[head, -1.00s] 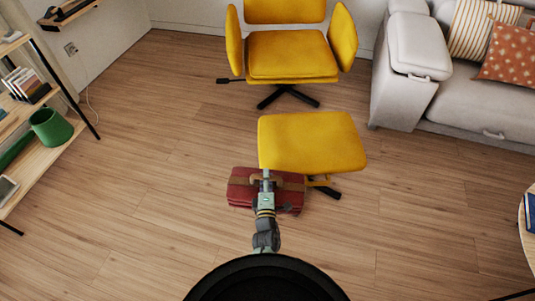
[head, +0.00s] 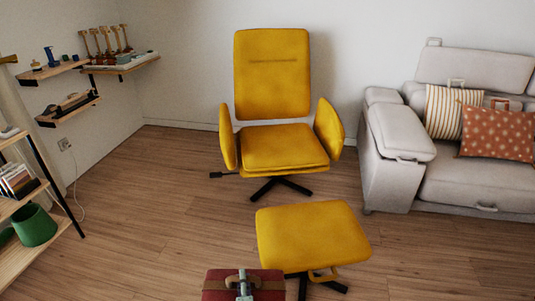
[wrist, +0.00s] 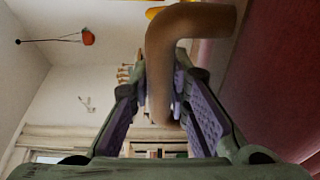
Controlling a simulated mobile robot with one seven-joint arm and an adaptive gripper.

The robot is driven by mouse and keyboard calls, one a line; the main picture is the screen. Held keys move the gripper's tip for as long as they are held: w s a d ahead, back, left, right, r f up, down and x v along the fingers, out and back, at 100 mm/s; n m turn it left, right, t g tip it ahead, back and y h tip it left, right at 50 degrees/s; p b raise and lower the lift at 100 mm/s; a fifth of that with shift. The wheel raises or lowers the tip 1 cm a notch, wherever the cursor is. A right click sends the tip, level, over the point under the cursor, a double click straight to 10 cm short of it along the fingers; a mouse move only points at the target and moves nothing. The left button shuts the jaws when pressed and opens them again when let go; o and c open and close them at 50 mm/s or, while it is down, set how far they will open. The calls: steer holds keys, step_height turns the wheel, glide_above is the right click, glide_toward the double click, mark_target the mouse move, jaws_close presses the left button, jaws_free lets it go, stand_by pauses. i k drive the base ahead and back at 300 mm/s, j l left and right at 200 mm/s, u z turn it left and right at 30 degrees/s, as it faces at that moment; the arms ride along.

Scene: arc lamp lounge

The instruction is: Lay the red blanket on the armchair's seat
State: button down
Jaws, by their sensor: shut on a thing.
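The red blanket (head: 215,285) is a folded bundle with a brown strap and handle, low in the head view and cut off by the bottom edge. My gripper (head: 243,282) is shut on the brown handle. In the wrist view the handle (wrist: 160,70) stands between the fingers of my gripper (wrist: 165,95), with the blanket's red side (wrist: 285,70) at the right. The yellow armchair's seat (head: 282,147) is empty, farther back, with armrests on both sides. I cannot tell how high the blanket hangs.
A yellow footstool (head: 312,238) stands between the blanket and the armchair. A grey sofa (head: 465,185) with cushions is at the right. Shelves (head: 25,205) line the left wall. Wood floor (head: 145,215) is clear left of the armchair.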

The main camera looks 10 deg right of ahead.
mark_target(278, 142)
steer(key=i+j, duration=0.3)
steer(key=j, duration=0.2)
steer(key=i+j+z, duration=0.15)
steer(key=i+j, duration=0.15)
steer(key=i+j+z, duration=0.1)
steer(key=i+j, duration=0.2)
steer(key=i+j+z, duration=0.15)
steer(key=j, duration=0.35)
steer(key=i+j+z, duration=0.1)
steer(key=i+j, duration=0.25)
steer(key=i+j+z, duration=0.15)
steer(key=j, duration=0.35)
steer(key=i+j+z, duration=0.1)
steer(key=i+j, duration=0.2)
steer(key=j, duration=0.2)
steer(key=i+j+z, duration=0.15)
steer(key=j, duration=0.35)
steer(key=i+j+z, duration=0.15)
steer(key=j, duration=0.35)
steer(key=i, duration=0.1)
